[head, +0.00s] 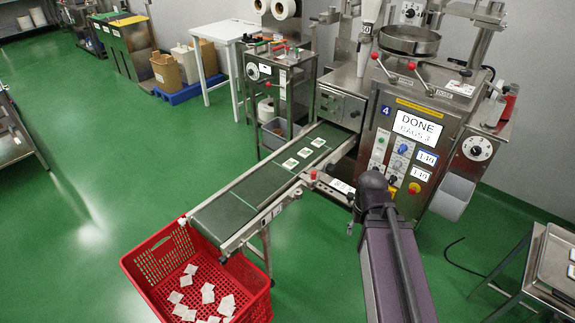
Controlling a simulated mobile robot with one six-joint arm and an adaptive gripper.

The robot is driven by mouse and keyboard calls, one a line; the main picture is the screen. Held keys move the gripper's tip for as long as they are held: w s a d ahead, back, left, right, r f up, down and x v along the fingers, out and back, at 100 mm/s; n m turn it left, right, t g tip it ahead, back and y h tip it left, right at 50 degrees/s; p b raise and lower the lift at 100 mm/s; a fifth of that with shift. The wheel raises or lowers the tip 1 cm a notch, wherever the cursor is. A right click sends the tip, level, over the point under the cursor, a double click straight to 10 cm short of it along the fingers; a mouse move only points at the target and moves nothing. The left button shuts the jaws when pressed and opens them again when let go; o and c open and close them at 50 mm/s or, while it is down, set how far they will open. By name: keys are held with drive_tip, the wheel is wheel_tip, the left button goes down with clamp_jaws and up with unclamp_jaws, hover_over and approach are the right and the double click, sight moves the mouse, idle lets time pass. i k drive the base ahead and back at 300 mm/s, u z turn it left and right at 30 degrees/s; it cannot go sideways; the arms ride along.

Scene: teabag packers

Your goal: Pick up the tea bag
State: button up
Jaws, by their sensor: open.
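Three small pale tea bags lie in a row on the dark green conveyor belt (240,202): one nearest the machine (318,143), a middle one (304,153) and one farther down the belt (290,163). They lie flat and apart from each other. Several more tea bags (208,293) lie loose in a red crate (150,262) below the belt's lower end. My dark purple arm (388,255) rises at the lower middle, right of the belt. I cannot make out my gripper or its fingers in this view.
The packing machine (415,130) stands behind the belt; its screen reads DONE. A red button (313,174) sits on the belt's near rail. A steel table (555,262) stands at the right edge. Green floor (95,170) is clear at the left.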

sight(291, 163)
drive_tip(key=z, duration=0.05)
drive_tip(key=i, duration=1)
drive_tip(key=u, duration=0.05)
